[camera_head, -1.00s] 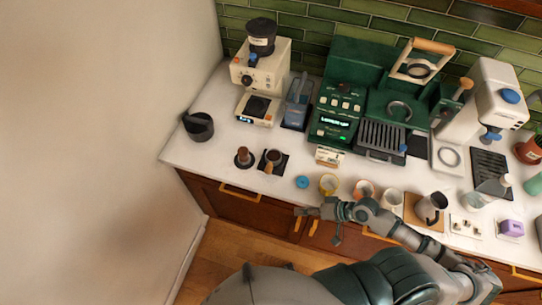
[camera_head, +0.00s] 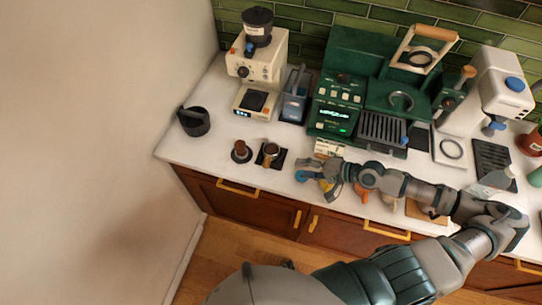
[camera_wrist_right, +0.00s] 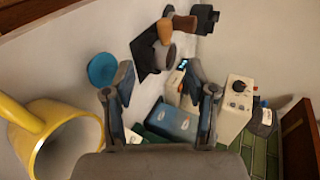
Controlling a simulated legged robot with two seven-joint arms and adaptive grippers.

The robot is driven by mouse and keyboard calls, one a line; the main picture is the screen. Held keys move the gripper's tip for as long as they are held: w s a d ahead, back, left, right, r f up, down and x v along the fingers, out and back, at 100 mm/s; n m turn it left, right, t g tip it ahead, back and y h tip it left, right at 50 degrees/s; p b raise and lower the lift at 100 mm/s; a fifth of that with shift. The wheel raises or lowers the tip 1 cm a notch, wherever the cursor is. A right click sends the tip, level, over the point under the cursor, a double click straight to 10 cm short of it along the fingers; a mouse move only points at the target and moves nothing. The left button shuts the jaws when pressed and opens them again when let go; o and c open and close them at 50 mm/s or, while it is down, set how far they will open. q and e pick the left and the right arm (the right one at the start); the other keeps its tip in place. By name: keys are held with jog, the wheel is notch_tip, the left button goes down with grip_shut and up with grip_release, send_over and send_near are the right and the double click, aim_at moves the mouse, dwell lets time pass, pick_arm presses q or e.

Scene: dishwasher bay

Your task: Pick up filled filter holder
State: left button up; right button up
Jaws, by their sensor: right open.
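The filter holder (camera_head: 272,150), a metal basket with a brown handle, lies on a small black mat (camera_head: 283,160) near the counter's front left. My left gripper is not in view.
A brown-handled tamper (camera_head: 241,152) stands just left of the filter holder. A blue disc (camera_wrist_right: 102,70) and a yellow mug (camera_wrist_right: 24,112) lie close to my right gripper. A cream grinder (camera_head: 262,68), a blue-grey container (camera_head: 294,95) and the green coffee machine (camera_head: 335,105) stand behind.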

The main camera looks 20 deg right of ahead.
jog(key=p, duration=0.1)
send_near(269, 164)
jog(key=x, duration=0.5)
jog(key=shift+f, duration=0.3)
jog(key=x, duration=0.4)
jog(key=shift+a+r+p, duration=0.1)
jog(key=shift+p, duration=0.3)
jog(key=shift+w+a+f, duration=0.3)
jog(key=shift+c, duration=0.2)
grip_shut()
